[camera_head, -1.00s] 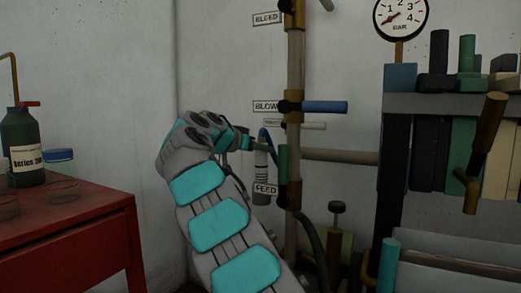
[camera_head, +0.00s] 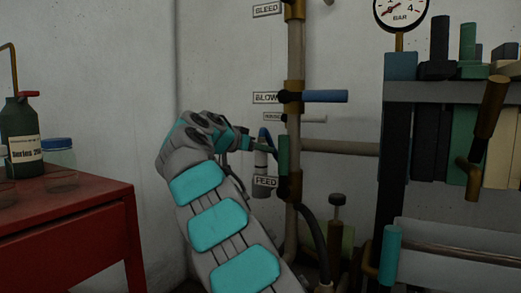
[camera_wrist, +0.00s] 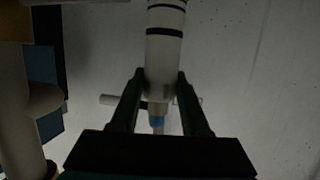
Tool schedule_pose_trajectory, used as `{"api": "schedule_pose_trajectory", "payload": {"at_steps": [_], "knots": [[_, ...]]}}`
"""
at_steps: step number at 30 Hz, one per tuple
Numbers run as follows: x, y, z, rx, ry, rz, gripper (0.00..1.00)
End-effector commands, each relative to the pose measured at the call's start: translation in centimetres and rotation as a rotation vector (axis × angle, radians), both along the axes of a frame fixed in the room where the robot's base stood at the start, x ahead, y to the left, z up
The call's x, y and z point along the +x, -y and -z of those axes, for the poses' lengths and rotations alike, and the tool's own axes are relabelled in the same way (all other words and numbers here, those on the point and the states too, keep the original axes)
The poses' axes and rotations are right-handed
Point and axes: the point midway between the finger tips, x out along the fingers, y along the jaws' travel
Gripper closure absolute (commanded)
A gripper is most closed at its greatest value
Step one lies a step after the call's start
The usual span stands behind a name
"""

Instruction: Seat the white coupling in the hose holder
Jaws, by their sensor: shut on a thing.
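The white coupling (camera_wrist: 163,50) stands nearly upright between the two dark fingers of my gripper (camera_wrist: 160,78) in the wrist view. It has black bands, and a blue piece (camera_wrist: 157,121) shows below it. My gripper is shut on it. In the head view, the pale coupling (camera_head: 261,160) shows small beside the vertical pipe, just above the FEED label, with a blue hose bend near its top. My gripper (camera_head: 252,143) is partly hidden by my arm there. I cannot tell the hose holder apart in either view.
The vertical pipe (camera_head: 293,65) carries a blue BLOW handle (camera_head: 325,96), a pale stub (camera_head: 308,118) and a green handle (camera_head: 283,155). A rack (camera_head: 450,92) with dark and coloured blocks stands right. A red table (camera_head: 75,235) with a green bottle (camera_head: 22,140) stands left.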

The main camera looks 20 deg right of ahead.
Motion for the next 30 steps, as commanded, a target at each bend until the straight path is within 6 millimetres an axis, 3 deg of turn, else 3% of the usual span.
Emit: {"api": "schedule_pose_trajectory", "payload": {"at_steps": [30], "knots": [[0.0,0.0,2.3,0.0,0.002,-0.001,1.0]]}}
